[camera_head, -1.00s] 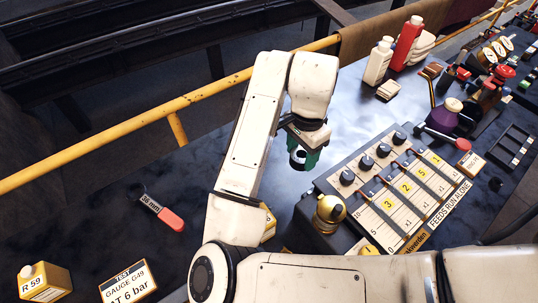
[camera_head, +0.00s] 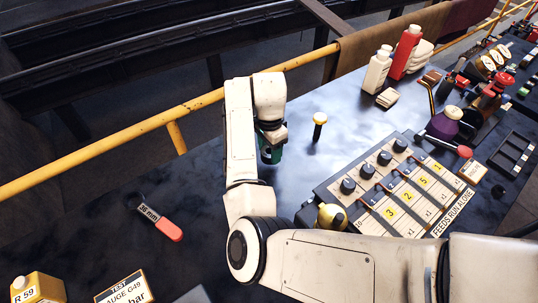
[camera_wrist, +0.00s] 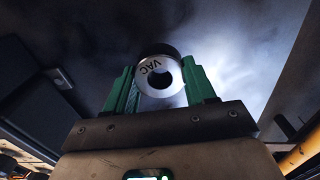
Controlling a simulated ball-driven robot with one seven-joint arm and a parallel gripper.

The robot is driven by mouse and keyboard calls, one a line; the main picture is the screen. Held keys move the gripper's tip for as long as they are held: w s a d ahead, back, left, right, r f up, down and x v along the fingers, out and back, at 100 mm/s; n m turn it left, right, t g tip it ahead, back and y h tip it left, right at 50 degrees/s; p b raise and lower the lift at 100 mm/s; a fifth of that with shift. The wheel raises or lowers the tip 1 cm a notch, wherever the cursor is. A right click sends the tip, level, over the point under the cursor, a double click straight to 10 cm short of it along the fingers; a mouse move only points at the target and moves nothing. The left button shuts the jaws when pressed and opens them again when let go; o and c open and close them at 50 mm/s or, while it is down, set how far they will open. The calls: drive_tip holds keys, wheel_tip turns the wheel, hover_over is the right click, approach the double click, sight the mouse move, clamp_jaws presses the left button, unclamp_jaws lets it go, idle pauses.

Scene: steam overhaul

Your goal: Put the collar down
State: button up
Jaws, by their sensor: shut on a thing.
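The collar (camera_wrist: 177,93) is a silver ring with a dark rim, a round hole and the letters VAC. In the wrist view it sits between the green fingers of my gripper (camera_wrist: 161,84), which are shut on it. In the head view my gripper (camera_head: 270,152) points down over the dark bench top, left of the panel; the collar is mostly hidden there, and I cannot tell its height above the bench.
A yellow-topped peg (camera_head: 319,122) stands right of my gripper. The numbered panel (camera_head: 400,190) lies further right. A red-handled tool marked 36 mm (camera_head: 165,226) lies to the left. A yellow rail (camera_head: 120,143) runs along the back.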

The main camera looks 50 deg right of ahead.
sight(269, 156)
drive_tip(key=shift+w+f+p, duration=0.2)
drive_tip(key=shift+f+p, duration=0.3)
drive_tip(key=shift+f, duration=1.2)
drive_tip(key=shift+f, duration=0.1)
drive_tip(key=o, duration=1.4)
wheel_tip(269, 156, up, 12)
drive_tip(key=shift+r+b, duration=0.15)
drive_tip(key=shift+b, duration=0.85)
